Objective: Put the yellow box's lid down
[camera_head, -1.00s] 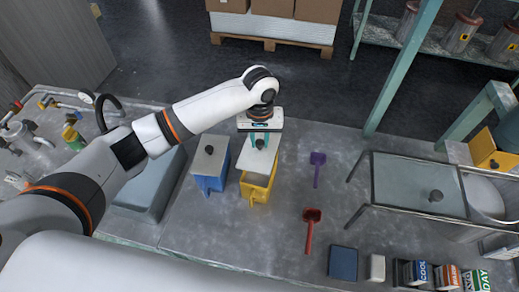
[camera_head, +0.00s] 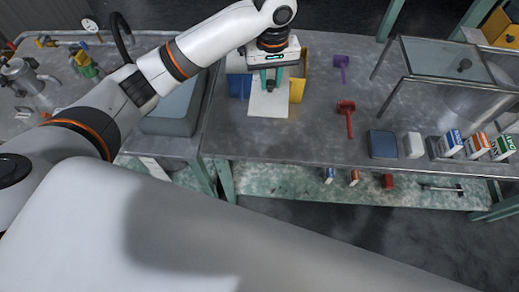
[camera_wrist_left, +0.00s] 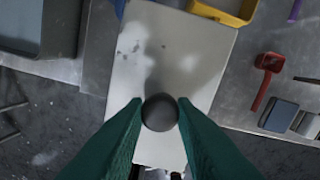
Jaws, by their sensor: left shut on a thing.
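My left gripper (camera_head: 270,80) is shut on the dark round knob (camera_wrist_left: 160,112) of a pale flat lid (camera_head: 268,106). The lid also shows in the left wrist view (camera_wrist_left: 168,55), where it reaches past the table's front edge. The yellow box (camera_head: 297,90) stands behind and right of the lid, partly hidden by the gripper; its corner shows in the left wrist view (camera_wrist_left: 228,12). The lid is in front of the box, not over its whole top. I cannot tell how high it is above the table. My right gripper is not in view.
A blue box (camera_head: 238,86) stands just left. The table (camera_head: 300,135) is bare in front and right of the lid. A red scoop (camera_head: 346,115), a purple scoop (camera_head: 341,65) and a dark blue block (camera_head: 383,144) lie to the right. A grey bin (camera_head: 175,108) is at left.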

